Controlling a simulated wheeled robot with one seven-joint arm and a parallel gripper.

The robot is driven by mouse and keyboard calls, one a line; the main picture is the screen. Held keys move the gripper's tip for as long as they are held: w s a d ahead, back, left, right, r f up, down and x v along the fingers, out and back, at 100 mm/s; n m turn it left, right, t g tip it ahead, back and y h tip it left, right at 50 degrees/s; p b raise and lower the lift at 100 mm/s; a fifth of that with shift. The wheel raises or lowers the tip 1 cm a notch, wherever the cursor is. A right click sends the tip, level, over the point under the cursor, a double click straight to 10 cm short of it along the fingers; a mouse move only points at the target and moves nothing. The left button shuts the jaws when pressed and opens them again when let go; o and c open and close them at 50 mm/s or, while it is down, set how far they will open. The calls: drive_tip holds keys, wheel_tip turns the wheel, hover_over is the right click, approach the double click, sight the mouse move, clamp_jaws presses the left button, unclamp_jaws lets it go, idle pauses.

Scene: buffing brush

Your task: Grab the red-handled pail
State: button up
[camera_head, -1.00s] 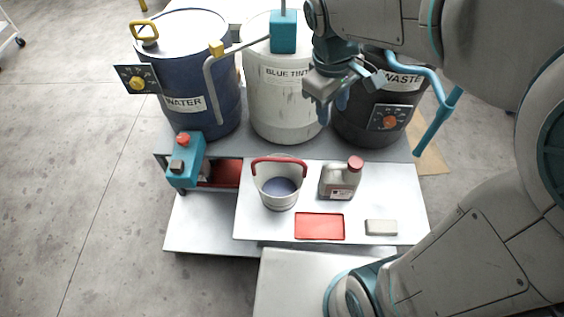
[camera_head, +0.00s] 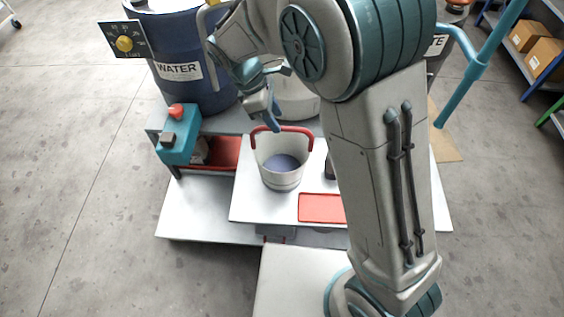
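The pail (camera_head: 281,177) is off-white with a red handle (camera_head: 284,129) raised at its back rim and dark bluish contents inside. It stands upright on the white tabletop (camera_head: 248,205). My gripper (camera_head: 270,120) is just above and behind the pail's handle, slightly left of its middle, with its fingers pointing down. The fingers overlap in this view, so I cannot tell how far apart they are or whether they touch the handle. The pail still rests on the surface.
A red tray (camera_head: 320,208) lies right of the pail. My arm hides most of the jug and the right side. A teal box with a red knob (camera_head: 178,140) stands left. The blue WATER barrel (camera_head: 190,60) and a white barrel (camera_head: 297,100) stand behind.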

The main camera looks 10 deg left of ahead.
sight(284, 131)
drive_tip(key=shift+b+x, duration=0.7)
drive_tip(key=shift+x, duration=2.9)
drive_tip(key=shift+w+a, duration=0.1)
clamp_jaws()
